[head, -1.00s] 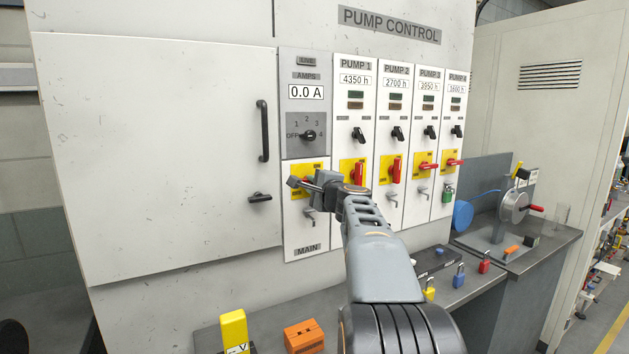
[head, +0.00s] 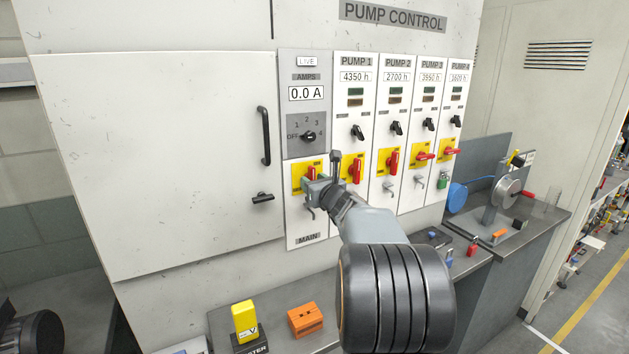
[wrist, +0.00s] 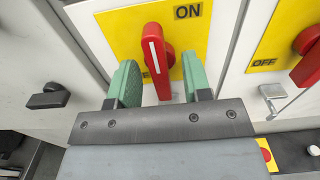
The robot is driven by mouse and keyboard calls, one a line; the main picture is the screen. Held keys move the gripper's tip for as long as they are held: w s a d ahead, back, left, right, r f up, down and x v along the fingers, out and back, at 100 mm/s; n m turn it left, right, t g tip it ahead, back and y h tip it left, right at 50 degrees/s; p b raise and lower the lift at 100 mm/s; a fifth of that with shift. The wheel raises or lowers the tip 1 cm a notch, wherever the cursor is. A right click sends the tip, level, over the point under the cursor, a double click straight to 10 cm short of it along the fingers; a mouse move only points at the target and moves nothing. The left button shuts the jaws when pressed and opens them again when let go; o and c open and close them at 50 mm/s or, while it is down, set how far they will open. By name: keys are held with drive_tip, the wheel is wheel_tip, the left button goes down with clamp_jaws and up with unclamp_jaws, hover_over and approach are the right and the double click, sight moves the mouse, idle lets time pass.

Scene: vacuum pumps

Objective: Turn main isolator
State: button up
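The main isolator (head: 299,174) is a yellow plate with a red handle on the MAIN panel, mostly hidden behind my gripper (head: 322,168) in the head view. In the wrist view its red handle (wrist: 157,55) stands nearly upright, with a white stripe and an ON label at its upper right. A second label beside the handle is mostly covered. My gripper (wrist: 158,80) is open, with its green fingers on either side of the handle and visible gaps to both. I cannot tell how deep the handle sits between the fingertips.
The pump 1 isolator (head: 357,166) is close on the right. A door latch (head: 262,197) is on the left, below a long door handle (head: 264,136). A grey hook hangs below the main isolator. The bench below holds a yellow tester (head: 245,322) and an orange block (head: 306,320).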

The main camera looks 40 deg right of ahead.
drive_tip(key=shift+s, duration=0.15)
drive_tip(key=shift+s+a+b, duration=0.15)
drive_tip(key=shift+s+b, duration=0.15)
drive_tip(key=shift+s, duration=0.55)
drive_tip(key=shift+s+a+b, duration=0.2)
drive_tip(key=shift+s, duration=1.3)
drive_tip(key=shift+s+a+b, duration=0.2)
drive_tip(key=shift+s, duration=1.25)
